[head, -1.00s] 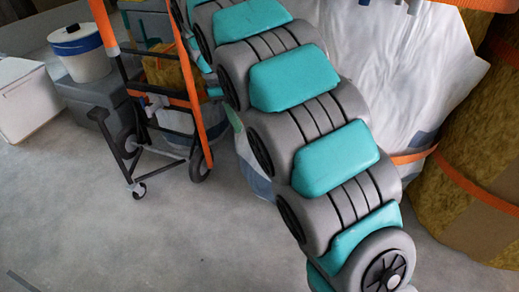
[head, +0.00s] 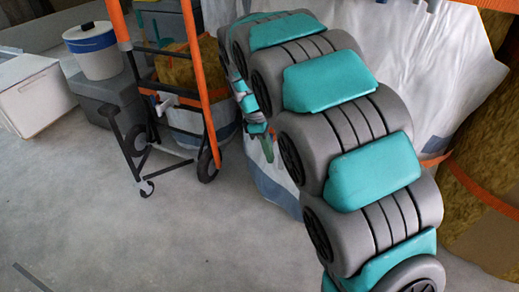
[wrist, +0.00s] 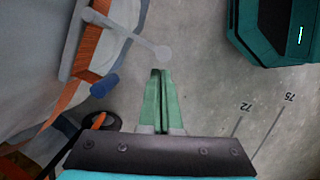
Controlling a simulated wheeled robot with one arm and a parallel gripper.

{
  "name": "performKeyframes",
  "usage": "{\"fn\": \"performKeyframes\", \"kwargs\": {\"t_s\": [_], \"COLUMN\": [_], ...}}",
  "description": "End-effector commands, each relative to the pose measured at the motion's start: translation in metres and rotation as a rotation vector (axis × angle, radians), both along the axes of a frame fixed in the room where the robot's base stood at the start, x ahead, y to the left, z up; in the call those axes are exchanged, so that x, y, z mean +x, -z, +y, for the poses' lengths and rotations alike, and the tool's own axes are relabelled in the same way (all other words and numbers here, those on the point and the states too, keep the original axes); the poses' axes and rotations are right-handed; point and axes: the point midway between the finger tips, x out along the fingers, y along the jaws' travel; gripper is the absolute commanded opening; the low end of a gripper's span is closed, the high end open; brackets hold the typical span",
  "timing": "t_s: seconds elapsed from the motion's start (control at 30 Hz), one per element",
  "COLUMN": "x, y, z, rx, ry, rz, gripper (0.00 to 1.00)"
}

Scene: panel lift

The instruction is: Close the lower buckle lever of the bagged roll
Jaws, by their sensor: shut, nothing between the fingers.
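My gripper (wrist: 158,75) has green fingers pressed together with nothing between them. In the head view its green fingers (head: 267,148) show small, left of my arm and in front of the bagged roll (head: 278,188), a white and blue plastic-wrapped shape partly hidden by my arm. In the wrist view the bagged roll (wrist: 30,75) fills the left side with an orange strap (wrist: 86,50). A pale grey lever (wrist: 125,32) with a round knob reaches out from the strap area. Its knob appears just beyond my fingertips; I cannot tell whether they touch. A blue cylinder (wrist: 104,85) is left of my fingers.
An orange-framed cart (head: 205,90) with black wheels stands left of the roll. A strapped brown roll (head: 490,150) stands at right.

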Motion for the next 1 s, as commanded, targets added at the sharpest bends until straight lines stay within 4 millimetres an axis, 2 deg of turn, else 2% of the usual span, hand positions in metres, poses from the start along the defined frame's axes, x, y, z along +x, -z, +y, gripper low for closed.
{"fn": "performKeyframes", "kwargs": {"t_s": [0.47, 1.0], "x": [-0.0011, -0.0082], "y": [-0.0008, -0.0018], "z": [-0.0042, -0.01], "rx": [0.0, 0.0], "ry": [-0.003, -0.091], "rz": [0.0, 0.002], "gripper": [0.0, 0.0]}}
